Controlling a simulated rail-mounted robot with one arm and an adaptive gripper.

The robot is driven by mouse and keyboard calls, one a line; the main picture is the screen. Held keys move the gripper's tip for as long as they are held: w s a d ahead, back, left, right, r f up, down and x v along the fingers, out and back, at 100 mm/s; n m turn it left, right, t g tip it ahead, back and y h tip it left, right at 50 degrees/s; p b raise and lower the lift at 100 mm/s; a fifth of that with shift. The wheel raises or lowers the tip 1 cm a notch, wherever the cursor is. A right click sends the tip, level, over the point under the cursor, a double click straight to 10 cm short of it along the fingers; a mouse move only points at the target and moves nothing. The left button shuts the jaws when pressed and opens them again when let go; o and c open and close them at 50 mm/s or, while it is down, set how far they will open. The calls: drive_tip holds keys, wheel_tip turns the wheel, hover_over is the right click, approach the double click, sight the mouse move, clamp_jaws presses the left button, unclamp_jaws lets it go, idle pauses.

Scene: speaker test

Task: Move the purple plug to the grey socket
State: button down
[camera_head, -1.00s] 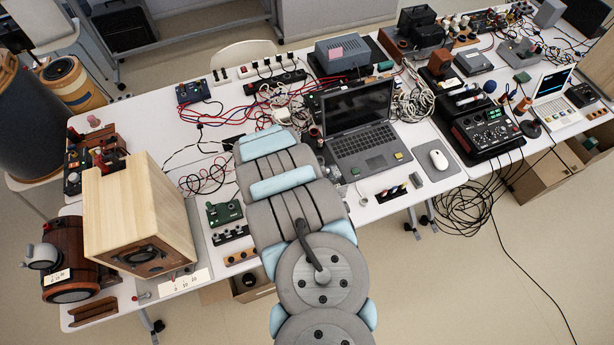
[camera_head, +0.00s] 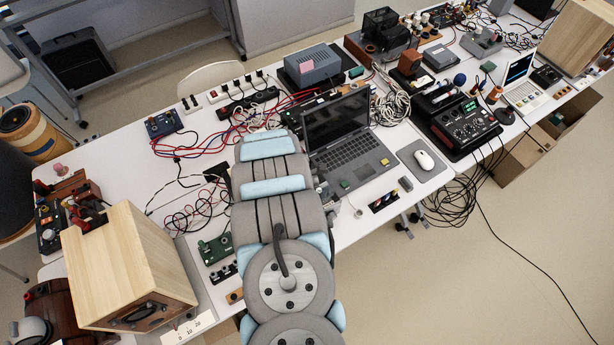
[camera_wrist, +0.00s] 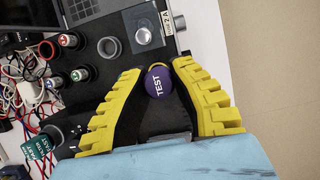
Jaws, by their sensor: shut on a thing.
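The purple plug (camera_wrist: 158,81), a round ball end marked TEST, sits between the yellow fingertips of my gripper (camera_wrist: 160,78) in the wrist view. My gripper is shut on it. A grey ring-shaped socket (camera_wrist: 109,47) lies up and left of the plug, apart from it. Another grey ring (camera_wrist: 50,134) shows at the lower left. I cannot tell which ring is the task's grey socket. In the head view my own arm hides the gripper and plug.
Several plugs with green and red ends (camera_wrist: 70,40) stand near the ring. In the head view, the laptop (camera_head: 345,140), mouse (camera_head: 424,160) and wooden speaker box (camera_head: 125,265) surround my arm.

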drive_tip(key=shift+w+d+f+b, duration=0.15)
drive_tip(key=shift+w+f+b, duration=0.35)
drive_tip(key=shift+f+b, duration=0.25)
drive_tip(key=w+f+b, duration=0.2)
drive_tip(key=w+b, duration=0.1)
drive_tip(key=b, duration=0.2)
drive_tip(key=w+f+b, duration=0.2)
drive_tip(key=w+b, duration=0.1)
drive_tip(key=b, duration=0.2)
drive_tip(key=w+f+b, duration=0.2)
drive_tip(key=w+b, duration=0.1)
drive_tip(key=b, duration=0.3)
drive_tip(key=shift+a, duration=0.2)
drive_tip(key=w+f+b, duration=0.1)
drive_tip(key=b, duration=0.2)
drive_tip(key=shift+w+f, duration=0.15)
drive_tip(key=shift+w+b, duration=0.3)
drive_tip(key=shift+b, duration=0.35)
drive_tip(key=shift+f, duration=0.15)
drive_tip(key=shift+w+f+b, duration=0.2)
drive_tip(key=shift+f+b, duration=0.25)
drive_tip(key=shift+b, duration=0.7)
drive_tip(key=shift+f+b, duration=0.75)
drive_tip(key=shift+f, duration=0.45)
